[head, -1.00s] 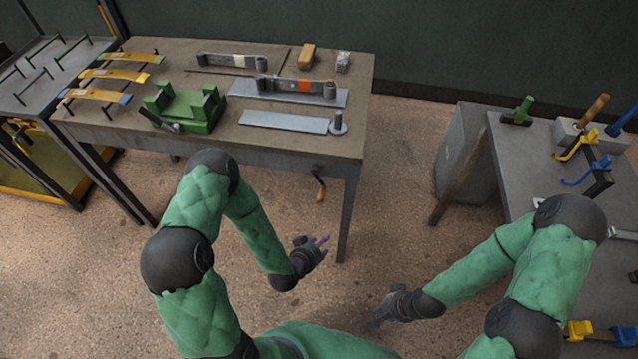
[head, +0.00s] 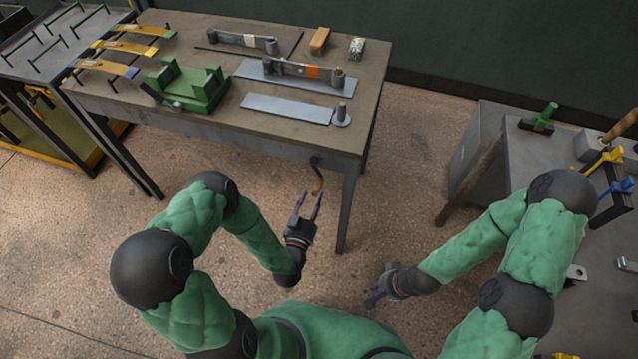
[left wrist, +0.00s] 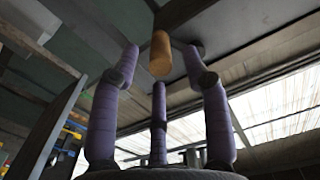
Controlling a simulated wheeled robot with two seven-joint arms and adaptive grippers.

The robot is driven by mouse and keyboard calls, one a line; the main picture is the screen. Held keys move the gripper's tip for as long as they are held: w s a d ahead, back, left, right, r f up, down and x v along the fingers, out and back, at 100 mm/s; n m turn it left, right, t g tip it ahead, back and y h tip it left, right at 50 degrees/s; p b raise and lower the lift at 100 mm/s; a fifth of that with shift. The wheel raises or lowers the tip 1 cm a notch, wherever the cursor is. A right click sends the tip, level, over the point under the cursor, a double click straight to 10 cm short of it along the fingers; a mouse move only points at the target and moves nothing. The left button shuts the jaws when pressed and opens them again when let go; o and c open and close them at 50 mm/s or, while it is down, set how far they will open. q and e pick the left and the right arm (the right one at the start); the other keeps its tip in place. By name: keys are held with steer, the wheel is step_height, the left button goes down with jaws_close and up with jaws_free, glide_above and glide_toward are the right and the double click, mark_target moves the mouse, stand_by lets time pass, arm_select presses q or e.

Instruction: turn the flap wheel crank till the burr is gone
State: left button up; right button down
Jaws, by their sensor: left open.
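The crank (head: 317,178) with its wooden handle hangs from the front of the bench, below the right end of the top. My left gripper (head: 309,200) is open just in front of and below the handle, its fingers pointing towards it. In the left wrist view the handle (left wrist: 160,53) shows between and beyond the spread purple fingers, with no clear contact. My right gripper (head: 374,291) hangs low over the floor, away from the bench; its finger opening is unclear. I cannot make out a flap wheel or a burr.
The bench top (head: 215,128) holds a green fixture (head: 190,86), leaf springs on plates, a tan block (head: 319,41) and a speckled block (head: 356,48). A bench leg (head: 347,210) stands right of the crank. A second table (head: 527,160) with tools is at right. Floor between is clear.

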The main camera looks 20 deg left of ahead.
mark_target(319, 184)
arm_select(q)
steer(key=w+b, duration=0.1)
steer(key=w, duration=0.6)
steer(key=shift+d, duration=0.15)
steer(key=shift+c, duration=0.3)
